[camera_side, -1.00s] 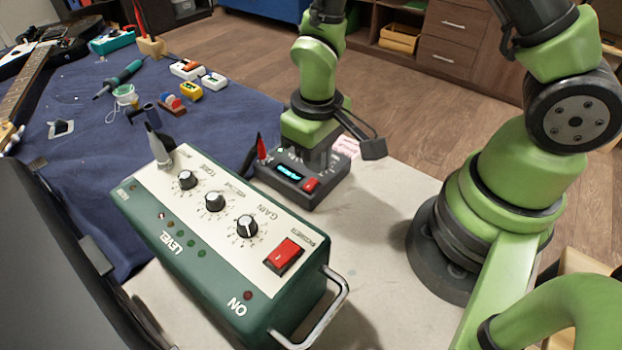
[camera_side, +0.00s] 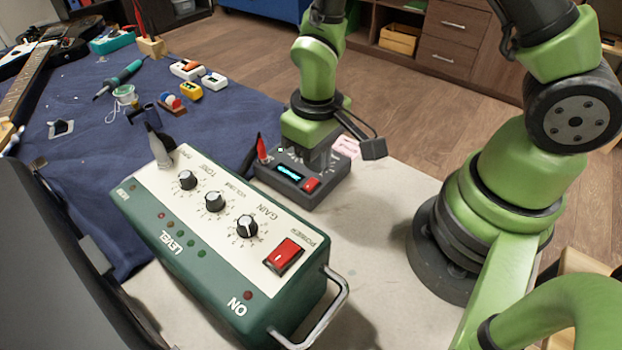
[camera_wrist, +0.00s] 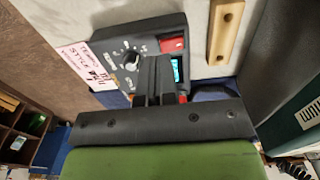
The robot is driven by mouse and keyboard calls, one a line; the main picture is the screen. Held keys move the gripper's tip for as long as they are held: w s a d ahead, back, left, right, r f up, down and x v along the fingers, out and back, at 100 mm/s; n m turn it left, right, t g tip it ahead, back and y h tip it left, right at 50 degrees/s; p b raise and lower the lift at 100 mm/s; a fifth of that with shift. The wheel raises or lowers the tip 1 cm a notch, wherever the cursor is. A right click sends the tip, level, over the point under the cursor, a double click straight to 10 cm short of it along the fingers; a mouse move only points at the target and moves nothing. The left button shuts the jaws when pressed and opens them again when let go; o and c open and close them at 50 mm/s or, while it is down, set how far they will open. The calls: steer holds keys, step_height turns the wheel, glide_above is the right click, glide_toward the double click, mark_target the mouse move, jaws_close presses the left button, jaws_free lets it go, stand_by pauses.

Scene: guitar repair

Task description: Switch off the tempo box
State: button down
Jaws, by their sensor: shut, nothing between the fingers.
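The tempo box (camera_side: 268,180) is a small dark grey box on the pale bench top behind the large green unit. Its display (camera_side: 290,173) glows cyan, and a red rocker switch (camera_side: 311,184) sits at its near right corner. In the wrist view the tempo box (camera_wrist: 105,45) shows a round dial (camera_wrist: 131,61), the red switch (camera_wrist: 172,44) and part of the display (camera_wrist: 176,70). My gripper (camera_wrist: 157,62) is shut and empty, its fingers over the top face between dial and display. Whether the fingertips touch the box I cannot tell.
A large green unit (camera_side: 215,270) with knobs, its own red power switch (camera_side: 284,256) and a metal handle stands in front. A pink note (camera_side: 346,146) lies behind the tempo box. Pedals and a soldering iron (camera_side: 120,77) lie on the blue cloth, left.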

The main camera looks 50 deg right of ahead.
steer(key=shift+f, duration=1.3)
stand_by(0.6)
steer(key=shift+r, duration=3.5)
step_height(320, 180, up, 12)
steer(key=r+m+t+y, duration=0.1)
steer(key=m+t, duration=0.1)
steer(key=t, duration=0.1)
glide_above(315, 182)
steer(key=s+d, duration=0.2)
steer(key=d, duration=0.1)
steer(key=s+r+m+t+y, duration=0.1)
steer(key=s+r+m+t, duration=0.1)
steer(key=s+r+t, duration=0.2)
steer(key=s+r, duration=0.2)
steer(key=s, duration=0.2)
steer(key=shift+r, duration=0.25)
